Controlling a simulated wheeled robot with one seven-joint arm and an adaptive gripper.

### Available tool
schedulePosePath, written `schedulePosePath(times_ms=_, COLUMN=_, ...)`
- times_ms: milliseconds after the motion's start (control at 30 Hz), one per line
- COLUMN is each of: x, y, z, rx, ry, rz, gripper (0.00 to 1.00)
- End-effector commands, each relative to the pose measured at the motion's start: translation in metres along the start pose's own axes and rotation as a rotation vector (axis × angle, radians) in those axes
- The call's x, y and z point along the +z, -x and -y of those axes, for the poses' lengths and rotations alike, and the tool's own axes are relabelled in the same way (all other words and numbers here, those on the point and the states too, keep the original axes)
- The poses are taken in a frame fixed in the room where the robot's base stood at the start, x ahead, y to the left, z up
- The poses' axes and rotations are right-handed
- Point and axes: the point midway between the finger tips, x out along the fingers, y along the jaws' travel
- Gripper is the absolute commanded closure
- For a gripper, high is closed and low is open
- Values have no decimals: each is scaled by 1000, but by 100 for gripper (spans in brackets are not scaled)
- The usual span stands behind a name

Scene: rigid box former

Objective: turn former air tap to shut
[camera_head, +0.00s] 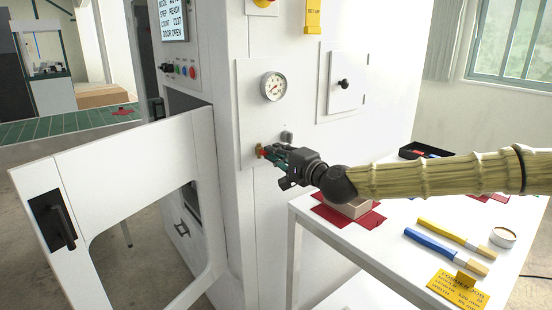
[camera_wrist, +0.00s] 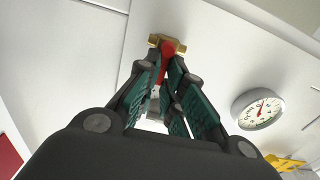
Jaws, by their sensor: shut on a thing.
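The air tap is a brass fitting with a red lever on the white side panel of the machine, below the pressure gauge. In the head view the tap (camera_head: 261,151) shows just past my gripper's fingertips. In the wrist view the brass body (camera_wrist: 166,42) and the red lever (camera_wrist: 166,60) show at the fingertips. My gripper (camera_head: 272,154) reaches in from the right, and its green-padded fingers (camera_wrist: 167,85) are closed around the red lever. Part of the lever is hidden between the fingers.
The pressure gauge (camera_head: 273,86) sits above the tap. The open white machine door (camera_head: 130,165) swings out at left. A white table (camera_head: 392,232) stands below my arm, with a box, yellow and blue-handled tools, and a yellow sign (camera_head: 458,291).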

Motion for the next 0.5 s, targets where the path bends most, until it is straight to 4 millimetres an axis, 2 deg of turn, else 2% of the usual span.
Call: schedulePosePath(times_ms=500, x=-1, y=0, z=-1, rx=0, ry=-39, rz=-3, gripper=100)
